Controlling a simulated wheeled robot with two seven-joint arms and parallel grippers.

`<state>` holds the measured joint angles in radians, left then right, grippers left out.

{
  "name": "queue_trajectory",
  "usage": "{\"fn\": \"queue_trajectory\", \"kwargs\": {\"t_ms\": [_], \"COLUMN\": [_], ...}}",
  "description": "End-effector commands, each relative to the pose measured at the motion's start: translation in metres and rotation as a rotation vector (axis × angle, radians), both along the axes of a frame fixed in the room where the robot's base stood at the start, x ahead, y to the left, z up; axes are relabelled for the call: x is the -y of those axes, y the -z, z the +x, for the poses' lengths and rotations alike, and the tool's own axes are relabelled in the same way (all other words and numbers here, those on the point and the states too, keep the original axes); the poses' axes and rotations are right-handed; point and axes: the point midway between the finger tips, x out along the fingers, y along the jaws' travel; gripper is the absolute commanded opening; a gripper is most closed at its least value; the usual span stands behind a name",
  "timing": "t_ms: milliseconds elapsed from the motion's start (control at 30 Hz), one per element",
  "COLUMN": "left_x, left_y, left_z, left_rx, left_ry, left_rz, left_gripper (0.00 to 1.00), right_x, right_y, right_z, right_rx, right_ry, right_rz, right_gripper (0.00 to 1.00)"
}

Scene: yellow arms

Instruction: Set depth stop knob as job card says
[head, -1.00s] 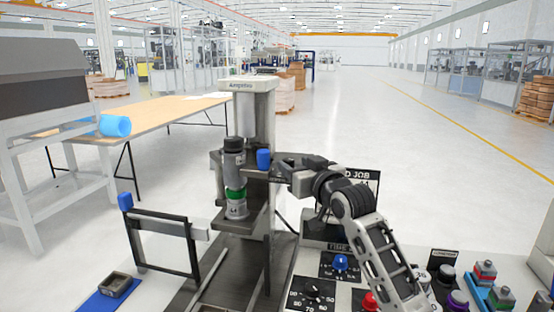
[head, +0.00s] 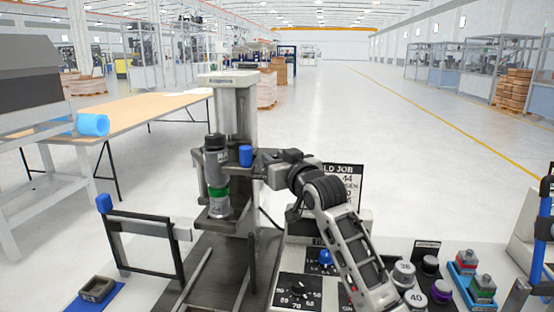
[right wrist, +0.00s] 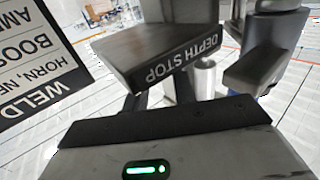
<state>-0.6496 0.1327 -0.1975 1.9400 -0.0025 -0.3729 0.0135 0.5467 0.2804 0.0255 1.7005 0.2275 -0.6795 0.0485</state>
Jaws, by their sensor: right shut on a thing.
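The welding press (head: 232,110) stands at the middle, with a grey and green stack (head: 217,180) hanging at its front. My right gripper (head: 266,165) reaches to the press's right side, just right of a blue cap (head: 246,155). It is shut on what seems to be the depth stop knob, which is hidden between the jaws. The right wrist view shows a dark block marked DEPTH STOP (right wrist: 165,60) close to the gripper. My left gripper is not in view.
A control panel with a black dial (head: 297,288) and a blue knob (head: 325,257) lies front right. Several round parts stand farther right, by a blue tray (head: 466,270). A black frame (head: 145,220) stands left, behind a small tray (head: 97,289) on a blue mat.

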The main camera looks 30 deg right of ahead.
Motion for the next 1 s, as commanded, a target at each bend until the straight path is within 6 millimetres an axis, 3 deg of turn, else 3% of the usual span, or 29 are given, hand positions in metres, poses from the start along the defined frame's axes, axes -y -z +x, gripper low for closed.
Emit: {"fn": "queue_trajectory", "kwargs": {"t_ms": [333, 733, 767, 800, 1000], "left_x": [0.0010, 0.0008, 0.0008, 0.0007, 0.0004], "left_y": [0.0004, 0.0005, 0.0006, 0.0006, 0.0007], "left_z": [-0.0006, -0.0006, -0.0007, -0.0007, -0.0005], "left_rx": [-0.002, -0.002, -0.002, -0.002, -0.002], "left_ry": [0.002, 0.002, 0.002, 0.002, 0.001], "left_rz": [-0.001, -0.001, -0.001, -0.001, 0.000], "left_gripper": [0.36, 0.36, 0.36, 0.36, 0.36], "right_x": [-0.0056, -0.0047, -0.0047, -0.0047, -0.0048], "right_y": [-0.0014, -0.0018, -0.0019, -0.0019, -0.0012], "right_z": [0.0006, 0.0002, 0.0002, 0.0002, 0.0001], "right_rx": [0.003, 0.002, 0.003, 0.003, 0.001], "right_ry": [0.188, 0.211, 0.211, 0.211, 0.211], "right_rz": [0.005, 0.002, 0.002, 0.002, 0.001], "right_gripper": [0.04, 0.04, 0.35, 0.46, 0.48]}}
